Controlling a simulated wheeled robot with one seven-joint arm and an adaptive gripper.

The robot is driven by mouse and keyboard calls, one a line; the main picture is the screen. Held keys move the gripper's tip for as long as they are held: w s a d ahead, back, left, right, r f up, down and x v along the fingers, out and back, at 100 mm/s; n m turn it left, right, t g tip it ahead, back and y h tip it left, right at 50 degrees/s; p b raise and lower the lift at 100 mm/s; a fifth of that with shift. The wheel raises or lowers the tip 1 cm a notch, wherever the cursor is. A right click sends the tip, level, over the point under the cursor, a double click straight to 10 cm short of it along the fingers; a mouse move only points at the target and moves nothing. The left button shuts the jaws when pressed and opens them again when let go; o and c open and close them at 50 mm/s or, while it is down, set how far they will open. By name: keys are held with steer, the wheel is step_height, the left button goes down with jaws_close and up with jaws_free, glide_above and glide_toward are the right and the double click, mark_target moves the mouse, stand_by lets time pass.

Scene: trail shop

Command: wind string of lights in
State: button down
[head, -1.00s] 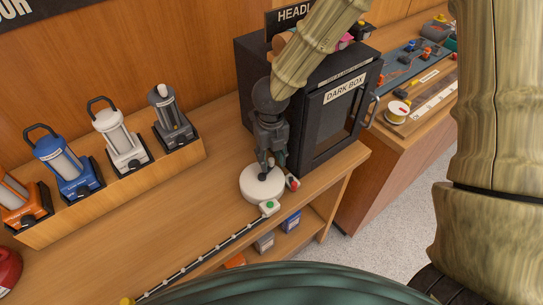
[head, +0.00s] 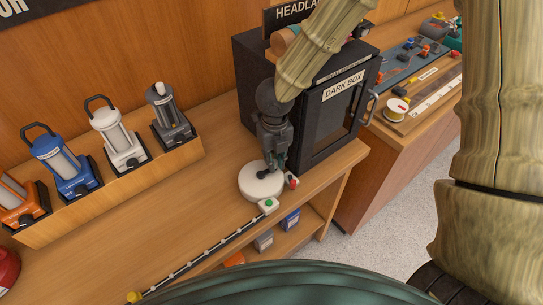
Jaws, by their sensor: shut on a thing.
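A round white reel (head: 261,182) sits on the wooden counter in front of the dark box. My gripper (head: 274,168) points down at the top of the reel and is shut on a small part there, probably its crank knob; the fingers largely hide it. A small pale block with a green button (head: 268,205) sits at the reel's front right. The string of lights (head: 205,251), a dark cord with pale bulbs, runs straight from that block along the counter to a yellow end piece (head: 134,297) at the lower left.
The black dark box (head: 335,105) stands close behind and right of my gripper. Several lanterns (head: 117,140) stand in a wooden rack at left. Small boxes (head: 290,219) lie on the shelf below. The counter between rack and string is clear.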

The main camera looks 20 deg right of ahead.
steer(key=shift+s, duration=0.25)
steer(key=shift+s, duration=0.1)
steer(key=shift+s+a+b, duration=0.15)
steer(key=shift+s+b, duration=0.3)
steer(key=shift+s, duration=0.6)
steer(key=shift+s+a+b, duration=0.35)
steer(key=shift+s+a, duration=0.25)
steer(key=shift+s, duration=0.15)
steer(key=shift+s+a, duration=0.15)
